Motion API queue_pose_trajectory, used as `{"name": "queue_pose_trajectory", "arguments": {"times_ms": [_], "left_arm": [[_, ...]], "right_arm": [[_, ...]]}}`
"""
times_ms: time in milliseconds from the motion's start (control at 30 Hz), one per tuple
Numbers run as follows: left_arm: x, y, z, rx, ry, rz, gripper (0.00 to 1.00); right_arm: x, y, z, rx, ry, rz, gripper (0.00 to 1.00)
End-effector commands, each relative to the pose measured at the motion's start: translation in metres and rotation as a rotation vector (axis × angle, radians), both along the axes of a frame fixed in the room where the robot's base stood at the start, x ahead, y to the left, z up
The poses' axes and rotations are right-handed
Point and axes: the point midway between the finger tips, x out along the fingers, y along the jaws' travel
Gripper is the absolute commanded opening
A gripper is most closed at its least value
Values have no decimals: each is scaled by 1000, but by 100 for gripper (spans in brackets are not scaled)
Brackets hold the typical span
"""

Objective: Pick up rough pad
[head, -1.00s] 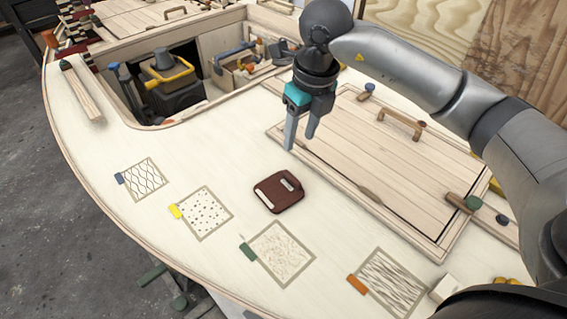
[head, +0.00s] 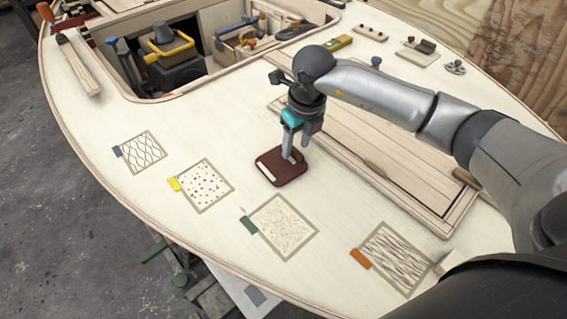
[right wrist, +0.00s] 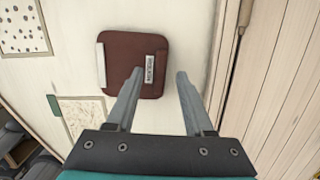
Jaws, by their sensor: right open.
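The rough pad (head: 276,172) appears to be the dark red-brown square with rounded corners lying flat on the pale deck. In the right wrist view the pad (right wrist: 120,68) has a pale strip on its left edge and a small label at its right, too small to read surely. My right gripper (head: 294,154) points down over the pad's far right part. Contact cannot be told. My left gripper is not in view.
Several patterned squares with coloured tabs, such as the dotted one (head: 206,186) and the speckled one (head: 283,226), lie along the deck's near edge. A raised hatch panel (head: 400,185) lies right of the pad. A tool-filled opening (head: 150,98) is at the upper left.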

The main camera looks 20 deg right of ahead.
Motion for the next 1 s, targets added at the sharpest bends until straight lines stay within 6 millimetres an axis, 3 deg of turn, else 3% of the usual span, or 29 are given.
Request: {"name": "queue_pose_trajectory", "arguments": {"times_ms": [100,333,800,1000], "left_arm": [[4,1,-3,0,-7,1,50],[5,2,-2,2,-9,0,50],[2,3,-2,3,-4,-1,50],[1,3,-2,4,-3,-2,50]], "right_arm": [[1,0,-11,1,0,0,52],[2,0,-11,0,-1,0,52],[2,0,-11,0,-1,0,1],[2,0,-11,0,-1,0,0]]}}
